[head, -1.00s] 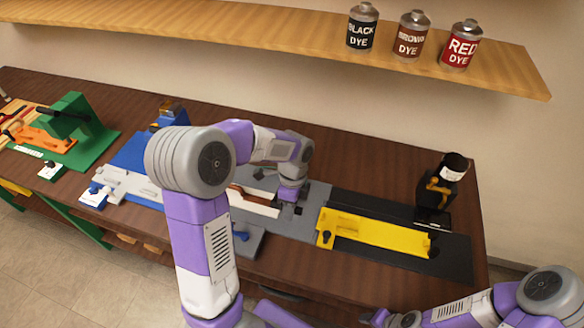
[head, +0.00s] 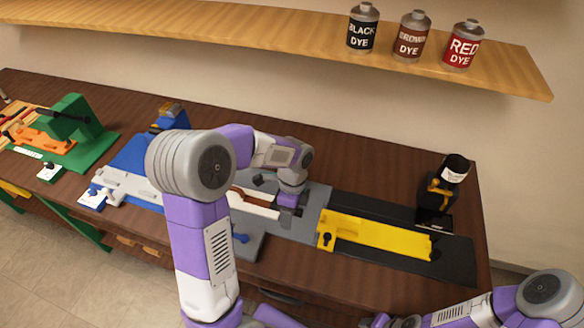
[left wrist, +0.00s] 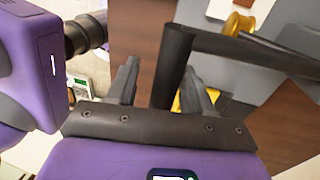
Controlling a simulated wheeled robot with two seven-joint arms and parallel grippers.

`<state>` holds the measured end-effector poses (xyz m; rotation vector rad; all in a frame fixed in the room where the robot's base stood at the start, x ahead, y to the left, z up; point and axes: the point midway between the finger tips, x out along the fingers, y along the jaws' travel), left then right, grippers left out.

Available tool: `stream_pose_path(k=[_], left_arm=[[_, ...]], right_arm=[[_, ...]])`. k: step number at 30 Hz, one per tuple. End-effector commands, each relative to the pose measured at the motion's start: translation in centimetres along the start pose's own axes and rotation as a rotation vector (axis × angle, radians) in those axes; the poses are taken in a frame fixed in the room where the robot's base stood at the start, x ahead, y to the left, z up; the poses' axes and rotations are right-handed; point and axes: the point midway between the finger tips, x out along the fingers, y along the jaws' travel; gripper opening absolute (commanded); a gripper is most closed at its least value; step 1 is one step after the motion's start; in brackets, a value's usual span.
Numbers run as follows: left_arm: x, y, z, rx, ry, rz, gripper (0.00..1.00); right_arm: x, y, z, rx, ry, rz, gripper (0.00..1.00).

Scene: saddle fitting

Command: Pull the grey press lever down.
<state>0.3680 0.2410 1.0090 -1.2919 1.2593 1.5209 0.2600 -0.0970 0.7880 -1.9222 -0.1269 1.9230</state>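The grey press stands mid-bench, its grey base (head: 312,205) showing beside my left arm, which hides most of the press in the head view. In the left wrist view a dark grey lever (left wrist: 172,62) reaches down between my left gripper's fingers (left wrist: 160,92), close to the right finger. A gap shows between the lever and the left finger, so the fingers are apart; contact with the right finger cannot be told. In the head view my left gripper (head: 287,212) is low over the grey station. My right gripper (head: 380,319) is at the bottom edge, mostly cut off.
A yellow fixture (head: 375,233) on a black base and a black press (head: 437,195) stand to the right. A blue station (head: 130,158) and green press (head: 75,125) stand left. A shelf (head: 250,32) with three dye cans hangs behind.

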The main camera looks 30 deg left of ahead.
Motion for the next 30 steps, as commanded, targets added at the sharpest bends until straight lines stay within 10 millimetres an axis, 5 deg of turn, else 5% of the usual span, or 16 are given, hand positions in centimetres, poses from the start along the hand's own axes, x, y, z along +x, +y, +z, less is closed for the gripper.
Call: stream_pose_path(k=[30], left_arm=[[-6.2, -0.1, 0.0, 0.0, 0.0, -0.004, 0.51]], right_arm=[[-5.2, -2.0, 0.1, -0.001, 0.003, 0.0, 0.43]])
